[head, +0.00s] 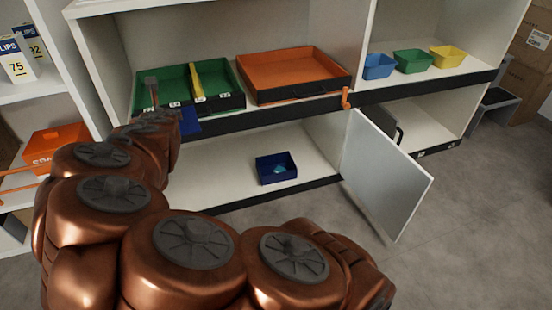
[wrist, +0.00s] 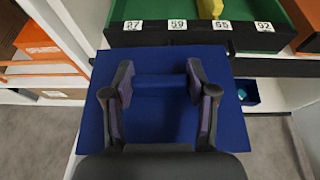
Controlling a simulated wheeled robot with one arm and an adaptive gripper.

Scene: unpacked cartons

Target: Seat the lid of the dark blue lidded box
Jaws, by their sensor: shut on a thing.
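The dark blue box (head: 262,175) stands open at the top on the lower shelf of the cabinet, with a small light blue thing (head: 280,169) inside. Its edge also shows at the right of the wrist view (wrist: 245,98). The flat dark blue lid (wrist: 220,125) fills the middle of the wrist view. My gripper (wrist: 160,84) is shut on the raised bar on top of the lid. In the head view the lid (head: 190,123) hangs left of the box and higher, near the green drawer's front, apart from the box. My arm hides part of it.
Above are a green drawer (head: 238,100) and an orange drawer (head: 293,72), both in the upper shelf. A white door (head: 388,175) stands open right of the box. The lower shelf around the box is clear. Blue, green and yellow bins sit upper right.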

